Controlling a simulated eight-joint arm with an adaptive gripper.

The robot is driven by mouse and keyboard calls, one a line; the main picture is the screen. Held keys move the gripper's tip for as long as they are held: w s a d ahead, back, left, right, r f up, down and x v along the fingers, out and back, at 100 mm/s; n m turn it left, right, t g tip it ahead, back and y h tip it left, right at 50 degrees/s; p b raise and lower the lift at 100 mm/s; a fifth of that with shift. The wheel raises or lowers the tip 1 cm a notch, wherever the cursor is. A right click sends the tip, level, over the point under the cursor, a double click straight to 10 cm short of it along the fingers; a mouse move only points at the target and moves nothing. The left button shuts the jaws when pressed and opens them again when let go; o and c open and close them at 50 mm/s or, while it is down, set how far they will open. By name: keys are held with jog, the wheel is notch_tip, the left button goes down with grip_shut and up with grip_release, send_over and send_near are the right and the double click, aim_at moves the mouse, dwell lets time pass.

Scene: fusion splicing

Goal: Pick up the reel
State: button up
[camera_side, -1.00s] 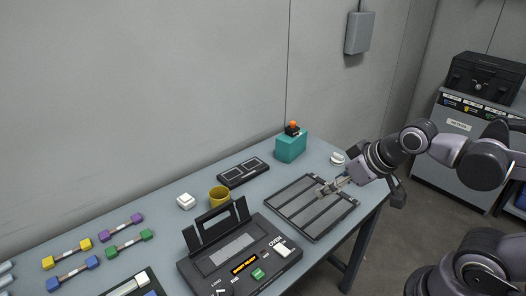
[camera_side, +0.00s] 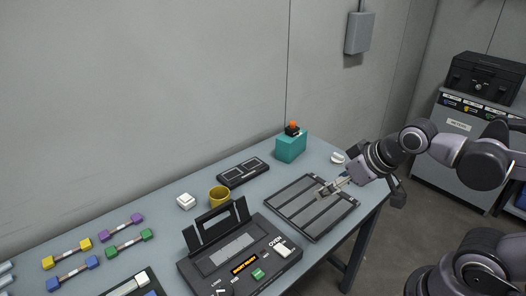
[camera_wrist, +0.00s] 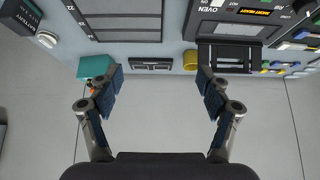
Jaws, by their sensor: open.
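My gripper (camera_side: 324,190) is open and empty above the dark slotted tray at the table's right end. In the wrist view its two fingers (camera_wrist: 160,91) stand wide apart with nothing between them. No item is clearly recognisable as a reel. A yellow round, cup-like piece (camera_side: 219,197) stands behind the splicer, left of my gripper, and shows in the wrist view (camera_wrist: 191,60). A small white round piece (camera_side: 338,158) lies near the table's back right edge, close to my wrist; it also shows in the wrist view (camera_wrist: 47,39).
The slotted tray (camera_side: 311,207) lies under my gripper. The splicer (camera_side: 240,256) with its raised lid stands left of it. A teal box (camera_side: 291,147) with an orange-topped item and a black two-window holder (camera_side: 243,173) are behind.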

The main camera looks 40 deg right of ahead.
jog(key=w+d+r+m+g+h, duration=0.1)
jog(key=w+d+r+m+g, duration=0.1)
jog(key=w+d+r+m, duration=0.45)
jog(key=m+g+y, duration=0.1)
jog(key=m+g, duration=0.4)
jog(key=m, duration=0.6)
send_over(339, 155)
jog(key=f, duration=1.6)
jog(key=shift+s+a+f, duration=0.1)
jog(key=shift+s+a, duration=0.05)
jog(key=shift+a, duration=0.15)
notch_tip(339, 155, down, 5)
jog(key=shift+r, duration=0.1)
jog(key=shift+w+d+f, duration=0.15)
jog(key=shift+f, duration=1.2)
jog(key=shift+w+d+f, duration=0.1)
jog(key=shift+d+f, duration=0.05)
jog(key=shift+f, duration=1.15)
jog(key=c, duration=1.3)
